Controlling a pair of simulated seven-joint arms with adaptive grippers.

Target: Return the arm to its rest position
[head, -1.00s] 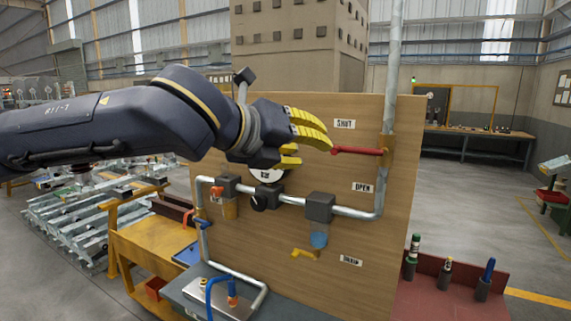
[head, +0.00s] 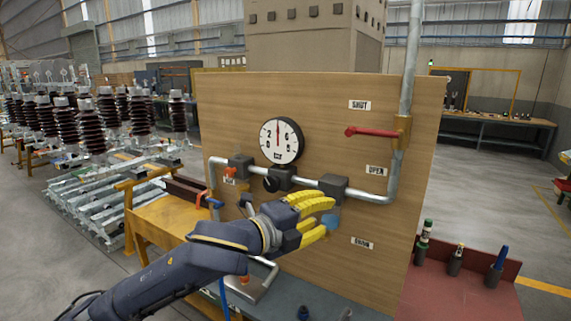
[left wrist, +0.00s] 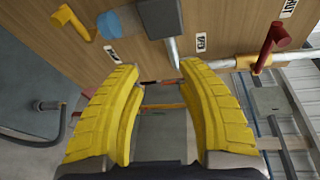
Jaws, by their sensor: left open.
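My left gripper (head: 331,217) is in front of the lower middle of the wooden panel (head: 300,95), its yellow fingers pointing right. In the left wrist view the two fingers (left wrist: 160,68) stand apart with nothing between them. The red lever (head: 372,132) on the right pipe lies level, pointing left, below the SHUT label and above OPEN. It also shows in the left wrist view (left wrist: 270,45), apart from the fingers. A blue fitting (head: 332,221) shows just beyond the fingertips. The yellow handle (left wrist: 72,22) shows in the left wrist view; the gripper hides it in the head view. My right gripper is out of view.
A round dial gauge (head: 281,141) and grey pipework (head: 375,198) stand out from the panel. A yellow bench (head: 160,212) is at left. A dark red tray (head: 440,290) with several upright tools is at right. Open floor lies farther right.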

